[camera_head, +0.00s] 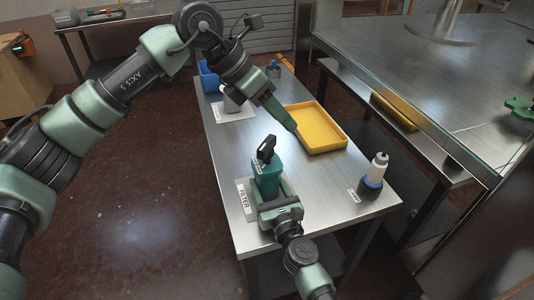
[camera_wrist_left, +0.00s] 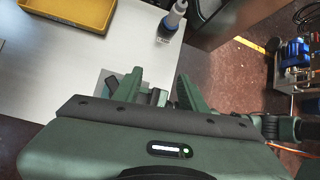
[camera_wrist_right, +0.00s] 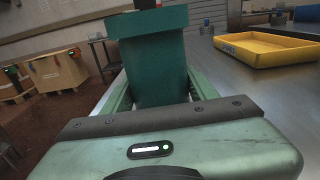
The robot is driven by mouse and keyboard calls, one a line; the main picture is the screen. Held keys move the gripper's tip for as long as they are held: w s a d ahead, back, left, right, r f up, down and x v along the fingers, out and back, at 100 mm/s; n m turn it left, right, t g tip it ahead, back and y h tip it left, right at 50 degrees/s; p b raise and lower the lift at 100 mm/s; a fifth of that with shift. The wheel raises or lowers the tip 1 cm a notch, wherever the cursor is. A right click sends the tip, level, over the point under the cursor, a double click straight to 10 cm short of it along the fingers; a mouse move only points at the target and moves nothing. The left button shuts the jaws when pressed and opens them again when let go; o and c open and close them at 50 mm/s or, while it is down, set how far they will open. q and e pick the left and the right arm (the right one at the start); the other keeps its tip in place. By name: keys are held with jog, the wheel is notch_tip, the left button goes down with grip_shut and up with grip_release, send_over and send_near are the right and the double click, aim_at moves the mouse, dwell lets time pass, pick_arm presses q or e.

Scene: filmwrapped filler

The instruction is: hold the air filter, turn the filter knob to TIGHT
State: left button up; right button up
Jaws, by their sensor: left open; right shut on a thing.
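The air filter is a teal box (camera_head: 266,180) standing upright at the near left of the steel table, by a label reading FILTER. Its black knob (camera_head: 266,148) sits on top; the setting it points to is too small to read. My right gripper (camera_head: 277,203) is shut on the filter's body from the near side; the right wrist view shows the teal body (camera_wrist_right: 155,68) between its fingers. My left gripper (camera_head: 288,120) is open, above the table beyond the filter and apart from the knob. In the left wrist view its fingers (camera_wrist_left: 157,88) are spread, with dark parts partly hidden below them.
A yellow tray (camera_head: 339,137) lies beyond the filter on the right. A white-topped dark bottle (camera_head: 374,172) stands near the right edge. A grey container (camera_head: 232,98) and a blue bin (camera_head: 208,78) are at the far end. A larger steel table (camera_head: 420,75) stands to the right.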

pick_arm(q)
jog(key=s+d+r+n+h, duration=0.8)
jog(key=d+r+n+h, duration=0.1)
jog(key=r+n+h, duration=0.25)
jog(key=w+a+r+n+t+h, duration=0.1)
jog(key=a+n+t, duration=0.1)
jog(key=n+t, duration=0.3)
jog(key=n+t+y, duration=0.6)
jog(key=n+y, duration=0.8)
jog(key=n, duration=1.3)
send_near(263, 147)
jog(key=shift+h, duration=0.25)
jog(key=x, duration=1.2)
jog(key=shift+w+a+f, duration=0.1)
jog(key=shift+c, duration=0.3)
